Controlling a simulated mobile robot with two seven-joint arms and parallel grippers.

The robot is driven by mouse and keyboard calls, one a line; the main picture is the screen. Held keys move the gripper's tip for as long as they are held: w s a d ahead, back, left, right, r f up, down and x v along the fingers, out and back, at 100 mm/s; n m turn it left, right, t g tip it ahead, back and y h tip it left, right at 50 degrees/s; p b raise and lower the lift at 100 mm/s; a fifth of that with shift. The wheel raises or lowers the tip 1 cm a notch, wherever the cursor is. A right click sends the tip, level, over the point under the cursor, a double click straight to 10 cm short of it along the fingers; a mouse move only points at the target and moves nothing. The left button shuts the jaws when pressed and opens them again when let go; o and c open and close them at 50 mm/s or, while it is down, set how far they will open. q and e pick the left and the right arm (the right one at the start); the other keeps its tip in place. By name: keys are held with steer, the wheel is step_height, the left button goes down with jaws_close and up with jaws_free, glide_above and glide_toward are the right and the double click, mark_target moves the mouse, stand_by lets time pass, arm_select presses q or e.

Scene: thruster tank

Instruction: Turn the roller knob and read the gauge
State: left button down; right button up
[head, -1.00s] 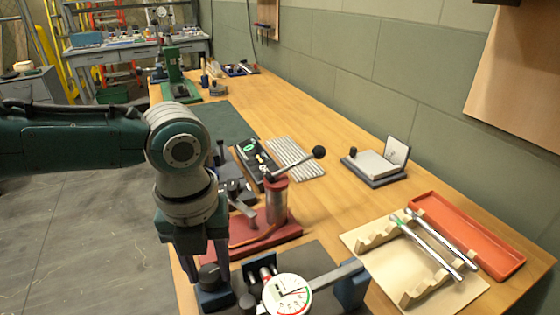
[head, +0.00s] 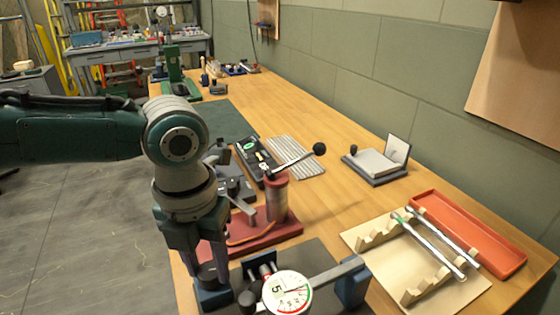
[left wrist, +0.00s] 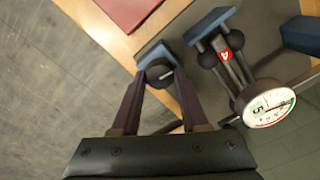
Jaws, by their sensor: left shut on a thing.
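The dark roller knob (head: 207,273) stands on a blue block at the near left end of the test fixture. My left gripper (head: 211,268) reaches down over it from above, its fingers shut on the knob's sides. In the left wrist view the knob (left wrist: 160,73) sits between the two fingertips (left wrist: 160,78). The round white gauge (head: 288,292) with red and green bands lies to the right of the gripper. The gauge also shows in the left wrist view (left wrist: 268,104); its scale is too small to read surely. My right gripper is out of view.
A red-based press with a black-knobbed lever (head: 278,200) stands just behind the fixture. Wooden racks holding two metal rods (head: 436,243) and an orange tray (head: 470,235) lie to the right. Table between these is clear.

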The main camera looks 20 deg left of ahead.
mark_target(209, 271)
arm_select(q)
steer(key=shift+d+r, duration=0.1)
steer(key=shift+c, duration=2.1)
jaws_free()
step_height(209, 271, up, 10)
steer(key=shift+p, duration=0.4)
